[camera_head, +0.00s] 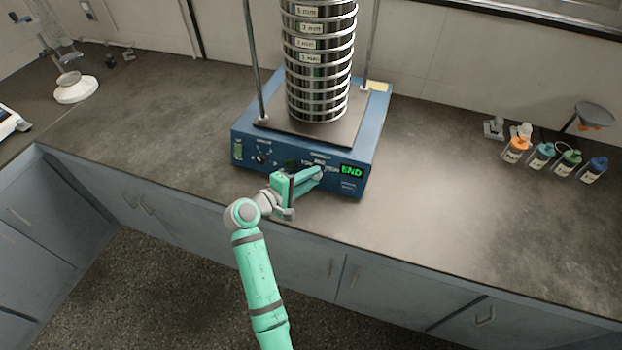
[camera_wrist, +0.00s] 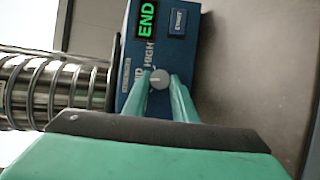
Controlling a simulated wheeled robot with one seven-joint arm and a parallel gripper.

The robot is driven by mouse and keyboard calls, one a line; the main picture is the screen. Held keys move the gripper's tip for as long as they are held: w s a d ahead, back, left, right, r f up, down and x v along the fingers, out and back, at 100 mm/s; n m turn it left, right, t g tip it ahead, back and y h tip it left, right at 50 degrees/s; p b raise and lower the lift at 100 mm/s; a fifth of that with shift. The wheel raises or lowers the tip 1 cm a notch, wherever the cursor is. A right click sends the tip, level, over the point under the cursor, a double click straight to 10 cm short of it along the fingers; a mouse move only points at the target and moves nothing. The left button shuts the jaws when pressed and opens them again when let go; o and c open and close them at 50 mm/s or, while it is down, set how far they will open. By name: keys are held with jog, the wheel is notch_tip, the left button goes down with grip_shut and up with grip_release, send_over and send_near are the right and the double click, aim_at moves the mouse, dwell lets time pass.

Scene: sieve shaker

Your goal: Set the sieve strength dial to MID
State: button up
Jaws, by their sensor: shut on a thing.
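The sieve shaker has a blue base (camera_head: 375,130) with a front control panel. The sieve strength dial (camera_wrist: 159,79) is a small round grey knob on that panel. In the wrist view it sits between the fingertips of my gripper (camera_wrist: 160,82), which are shut on it. A pale mark shows on the dial, but its exact setting is hard to read. HIGH and part of the MID label show beside the dial; the rest is hidden by a finger. In the head view my gripper (camera_head: 318,172) reaches the panel and covers the dial.
A green END display (camera_head: 351,170) is right of my gripper, with a START button (camera_wrist: 179,22) near it. A sieve stack (camera_head: 318,60) stands on the shaker between rods. Several bottles (camera_head: 541,154) stand at the right. The worktop (camera_head: 450,200) between is clear.

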jog(key=shift+m, duration=0.6)
jog(key=shift+g, duration=0.3)
jog(key=o, duration=1)
jog(key=shift+o, duration=0.2)
jog(key=shift+r, duration=0.1)
jog(key=v, duration=1)
jog(key=shift+s+a+r, duration=0.15)
jog(key=shift+s+r, duration=0.05)
jog(key=shift+s, duration=0.15)
